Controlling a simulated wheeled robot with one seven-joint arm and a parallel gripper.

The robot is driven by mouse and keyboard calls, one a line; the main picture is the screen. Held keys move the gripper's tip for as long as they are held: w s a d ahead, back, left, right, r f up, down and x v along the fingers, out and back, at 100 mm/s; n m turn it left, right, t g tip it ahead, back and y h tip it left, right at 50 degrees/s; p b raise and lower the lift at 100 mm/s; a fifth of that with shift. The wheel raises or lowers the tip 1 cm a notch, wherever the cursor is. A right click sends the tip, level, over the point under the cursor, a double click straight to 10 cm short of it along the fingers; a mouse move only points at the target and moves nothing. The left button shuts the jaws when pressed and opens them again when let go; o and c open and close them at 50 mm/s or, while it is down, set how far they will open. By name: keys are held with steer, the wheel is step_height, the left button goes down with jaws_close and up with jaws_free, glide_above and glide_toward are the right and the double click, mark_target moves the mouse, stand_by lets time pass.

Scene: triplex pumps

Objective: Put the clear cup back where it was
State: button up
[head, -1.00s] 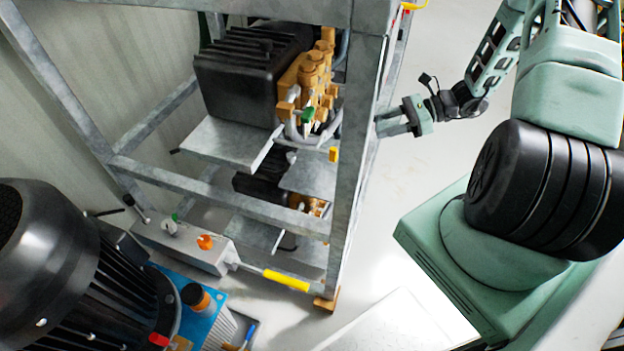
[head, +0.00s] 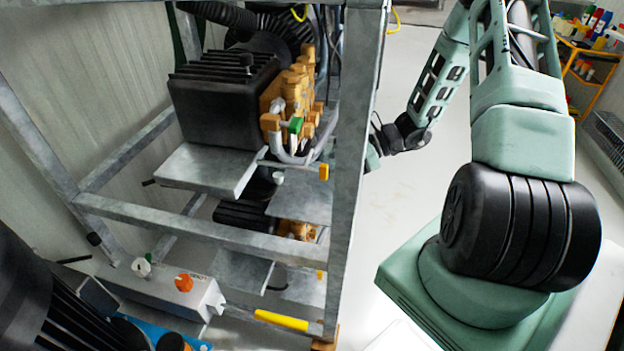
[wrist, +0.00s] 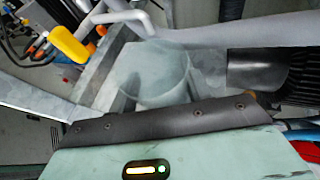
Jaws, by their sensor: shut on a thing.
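The clear cup (wrist: 155,72) shows in the wrist view as a see-through, greyish round shape just beyond the dark front edge of my gripper (wrist: 165,95). My gripper is shut on the cup. In the head view only a green part of my gripper (head: 372,157) shows, at the right side of the rack's front post. The post hides the fingertips, and I cannot make out the held cup there.
The metal rack (head: 352,200) holds a black pump (head: 225,105) with an orange head (head: 290,90) on an upper plate (head: 210,168). Its upright post stands close to my gripper. A grey box with an orange knob (head: 184,283) sits low. Open floor (head: 400,210) lies right of the rack.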

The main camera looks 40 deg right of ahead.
mark_target(312, 184)
steer(key=w+a, duration=0.1)
steer(key=a, duration=0.1)
steer(key=w+a, duration=0.1)
steer(key=a, duration=0.1)
steer(key=shift+w+a+b, duration=0.1)
steer(key=shift+w+b, duration=0.1)
steer(key=shift+b, duration=0.1)
steer(key=shift+w+a+f+b, duration=0.15)
steer(key=shift+f+b, duration=0.2)
steer(key=shift+f, duration=0.55)
steer(key=shift+a+f+b, duration=0.1)
steer(key=shift+f+b, duration=0.25)
steer(key=shift+f, duration=0.5)
steer(key=shift+f, duration=0.1)
steer(key=o, duration=1)
steer(key=p+v, duration=0.2)
steer(key=v, duration=1)
steer(key=shift+d+p, duration=0.1)
steer(key=shift+p, duration=0.2)
